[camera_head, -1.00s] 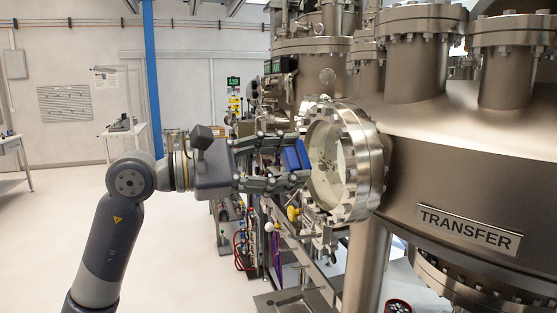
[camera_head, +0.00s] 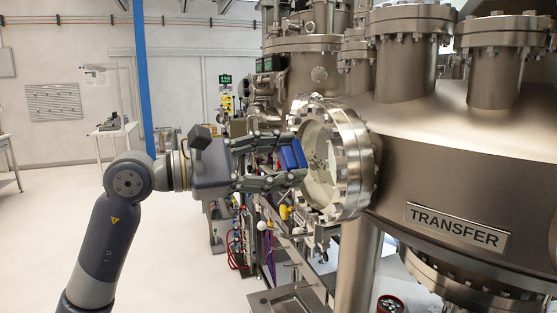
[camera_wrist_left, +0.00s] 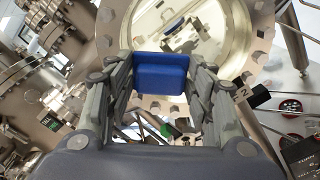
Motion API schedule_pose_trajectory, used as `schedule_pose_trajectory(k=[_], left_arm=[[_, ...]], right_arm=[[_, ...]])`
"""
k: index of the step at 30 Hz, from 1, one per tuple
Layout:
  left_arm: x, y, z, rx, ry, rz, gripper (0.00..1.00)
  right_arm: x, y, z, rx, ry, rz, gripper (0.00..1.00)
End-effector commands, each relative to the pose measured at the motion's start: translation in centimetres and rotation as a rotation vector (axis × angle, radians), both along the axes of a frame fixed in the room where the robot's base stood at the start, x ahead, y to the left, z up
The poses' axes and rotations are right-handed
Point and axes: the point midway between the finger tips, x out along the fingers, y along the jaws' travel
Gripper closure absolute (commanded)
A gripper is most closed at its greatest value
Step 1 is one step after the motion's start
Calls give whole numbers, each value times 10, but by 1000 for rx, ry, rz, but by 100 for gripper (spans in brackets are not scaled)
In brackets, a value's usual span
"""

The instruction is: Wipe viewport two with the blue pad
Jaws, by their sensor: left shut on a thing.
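My left gripper (camera_head: 283,163) is shut on the blue pad (camera_head: 291,155). In the left wrist view the pad (camera_wrist_left: 161,78) sits between the two fingertips (camera_wrist_left: 160,82). A round bolted viewport (camera_head: 337,160) with a glass window faces the pad on the side of the TRANSFER chamber. The pad is at the left edge of the glass in the head view; I cannot tell whether it touches. The glass (camera_wrist_left: 215,25) has dark smudges or reflections and lies beyond the pad in the left wrist view. My right gripper is not in view.
The large steel chamber with the TRANSFER plate (camera_head: 457,228) fills the right side. A metal frame (camera_head: 300,262) and cables lie below the viewport. A blue post (camera_head: 143,85) and a white table (camera_head: 112,132) stand behind. The floor at left is clear.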

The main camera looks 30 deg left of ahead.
Motion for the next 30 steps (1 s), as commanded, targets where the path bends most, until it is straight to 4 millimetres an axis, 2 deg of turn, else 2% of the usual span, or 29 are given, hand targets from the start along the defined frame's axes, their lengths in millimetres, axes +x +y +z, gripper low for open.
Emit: schedule_pose_trajectory(k=[10,21,30], left_arm=[[1,-5,0,0,-1,1,70],[-20,-26,0,2,-3,1,70],[-28,-36,0,1,-2,-1,70]], right_arm=[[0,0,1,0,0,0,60],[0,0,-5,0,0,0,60],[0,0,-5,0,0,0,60]])
